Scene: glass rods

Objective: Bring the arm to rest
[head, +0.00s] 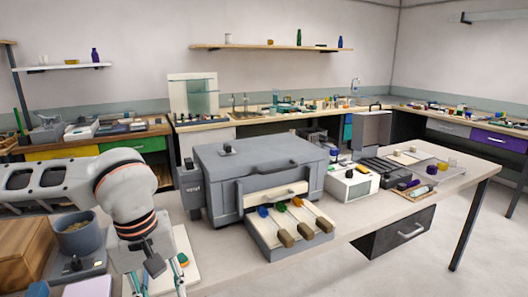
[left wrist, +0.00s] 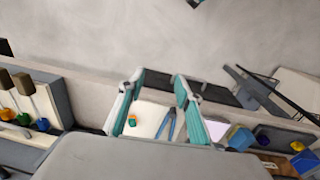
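My left arm comes in from the left in the head view, its wrist bent down over the near left of the bench. My left gripper (head: 157,281) points down above a pale mat (head: 187,255), partly cut off by the bottom edge. In the left wrist view its teal fingers (left wrist: 160,112) stand apart with nothing held between them. Blue-handled pliers (left wrist: 167,122) and a small orange and green piece (left wrist: 132,120) lie on the mat beyond the fingertips. My right arm and gripper do not show.
A grey lidded box (head: 255,170) stands to the right of the arm, with an open tray (head: 270,247) of brown-handled rods with coloured balls before it. A grey pot (head: 78,235) and wooden box (head: 22,252) stand left.

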